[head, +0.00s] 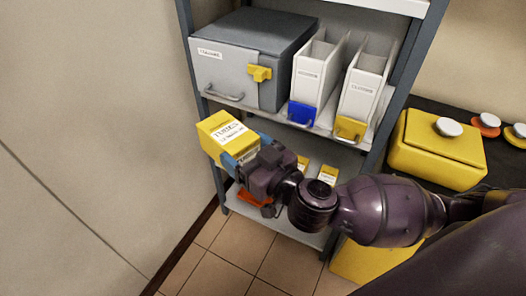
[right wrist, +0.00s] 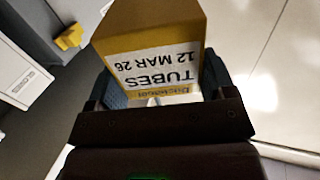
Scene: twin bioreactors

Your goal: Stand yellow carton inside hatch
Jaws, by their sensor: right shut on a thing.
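The yellow carton (head: 222,132) has a white label reading TUBES. My right gripper (head: 243,150) is shut on it and holds it in the air, in front of the shelf rack and left of its lower shelves in the head view. In the right wrist view the carton (right wrist: 155,45) sits between the two fingers of the gripper (right wrist: 160,88), and its label reads upside down. The carton is tilted in the head view. My left gripper is not in view.
A grey cabinet (head: 235,75) with a yellow latch (head: 259,73) and two white file holders (head: 312,75) stand on the rack's shelf. More small yellow cartons (head: 328,174) sit below. A yellow case (head: 437,150) lies on the dark bench at right. The left wall and floor are clear.

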